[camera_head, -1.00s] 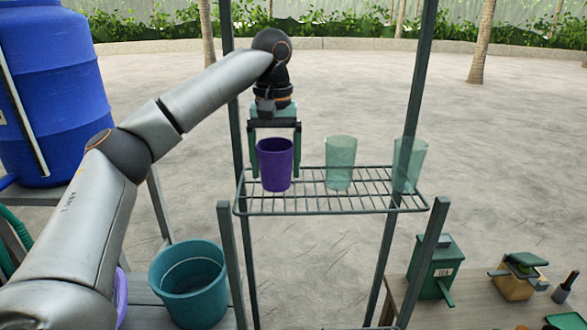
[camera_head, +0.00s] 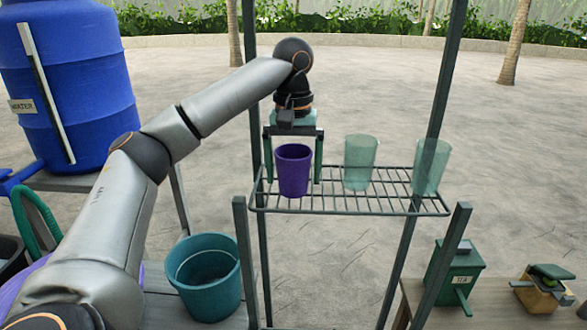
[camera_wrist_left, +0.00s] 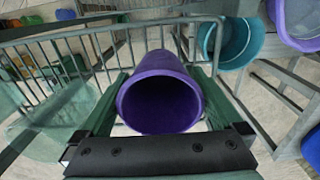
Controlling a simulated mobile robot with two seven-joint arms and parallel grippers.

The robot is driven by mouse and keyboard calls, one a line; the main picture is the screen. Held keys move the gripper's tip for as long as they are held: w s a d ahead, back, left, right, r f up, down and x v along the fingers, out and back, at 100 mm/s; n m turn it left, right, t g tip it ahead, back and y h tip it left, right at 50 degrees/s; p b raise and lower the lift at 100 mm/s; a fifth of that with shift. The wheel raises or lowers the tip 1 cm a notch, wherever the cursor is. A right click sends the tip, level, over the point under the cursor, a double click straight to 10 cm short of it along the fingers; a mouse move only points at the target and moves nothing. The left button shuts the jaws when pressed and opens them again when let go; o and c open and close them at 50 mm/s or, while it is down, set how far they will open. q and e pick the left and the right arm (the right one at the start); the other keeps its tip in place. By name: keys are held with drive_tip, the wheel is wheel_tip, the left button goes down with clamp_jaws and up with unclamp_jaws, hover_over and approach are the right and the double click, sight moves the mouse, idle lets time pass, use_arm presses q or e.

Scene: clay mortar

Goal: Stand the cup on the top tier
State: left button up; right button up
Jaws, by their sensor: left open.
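The purple cup (camera_head: 293,172) stands upright on the wire top tier (camera_head: 330,211) of the rack, at its left end. My left gripper (camera_head: 294,180) is above it, open, with one finger on each side and a gap between each finger and the cup. In the left wrist view the cup (camera_wrist_left: 155,62) shows its open mouth between the spread fingers, and the tier's bars (camera_wrist_left: 82,50) run behind it. My right gripper is not in view.
Two translucent green cups, one mid-tier (camera_head: 360,160) and one at the right end (camera_head: 431,165), stand on the same tier. Rack posts (camera_head: 447,70) rise close by. A teal bucket (camera_head: 210,290) and blue water barrel (camera_head: 75,90) are at left; a green box (camera_head: 455,270) is at right.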

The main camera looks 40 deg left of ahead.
use_arm(q)
drive_tip(key=shift+r, duration=0.1)
wheel_tip(320, 180, up, 8)
drive_tip(key=shift+f, duration=0.2)
idle(0.4)
idle(0.3)
